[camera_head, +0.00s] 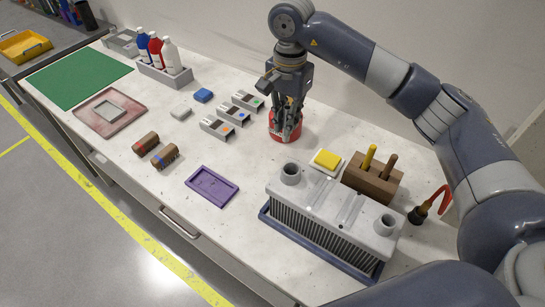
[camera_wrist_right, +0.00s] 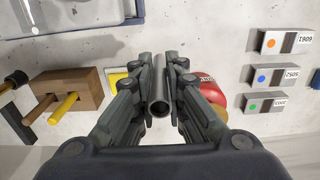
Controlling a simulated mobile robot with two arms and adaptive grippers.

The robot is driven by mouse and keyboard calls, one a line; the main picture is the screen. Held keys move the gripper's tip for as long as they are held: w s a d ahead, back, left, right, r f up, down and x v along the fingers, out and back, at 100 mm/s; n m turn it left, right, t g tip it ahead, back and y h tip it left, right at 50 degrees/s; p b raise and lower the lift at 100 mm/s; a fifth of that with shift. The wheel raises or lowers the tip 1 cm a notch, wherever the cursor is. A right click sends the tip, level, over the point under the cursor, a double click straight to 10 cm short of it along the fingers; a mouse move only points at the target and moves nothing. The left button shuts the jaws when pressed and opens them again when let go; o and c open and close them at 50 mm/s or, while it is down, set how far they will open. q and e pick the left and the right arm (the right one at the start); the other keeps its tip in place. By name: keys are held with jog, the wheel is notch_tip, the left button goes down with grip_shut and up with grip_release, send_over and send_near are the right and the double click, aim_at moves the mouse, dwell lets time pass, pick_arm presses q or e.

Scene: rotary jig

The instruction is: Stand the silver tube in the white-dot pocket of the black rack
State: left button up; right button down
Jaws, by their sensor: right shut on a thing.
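My right gripper (camera_head: 290,133) points down over the back middle of the table, in front of a red round tin (camera_head: 277,124) that it partly hides. In the right wrist view, my right gripper (camera_wrist_right: 160,66) is shut on the silver tube (camera_wrist_right: 159,92), a hollow grey pipe seen end-on between the fingers. In the head view the tube cannot be told apart from the fingers. I cannot make out a black rack or a white dot in either view. My left gripper is not in view.
Several small metal blocks with coloured dots (camera_head: 217,127) stand left of the gripper. A wooden block with two handles (camera_head: 372,184), a yellow pad (camera_head: 327,159) and a large grey finned unit (camera_head: 330,205) are to the right. A purple tray (camera_head: 211,186) lies in front.

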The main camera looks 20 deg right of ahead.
aim_at(286, 140)
notch_tip(286, 140, down, 8)
jog(key=shift+f+p, duration=0.15)
jog(key=shift+p, duration=0.7)
notch_tip(286, 140, down, 4)
jog(key=shift+r+p, duration=0.2)
jog(key=shift+p, duration=0.35)
jog(key=shift+f, duration=0.35)
jog(key=c, duration=1.6)
grip_release()
jog(key=shift+c, duration=0.2)
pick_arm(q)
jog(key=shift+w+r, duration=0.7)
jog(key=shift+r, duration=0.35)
pick_arm(e)
jog(key=shift+r, duration=0.1)
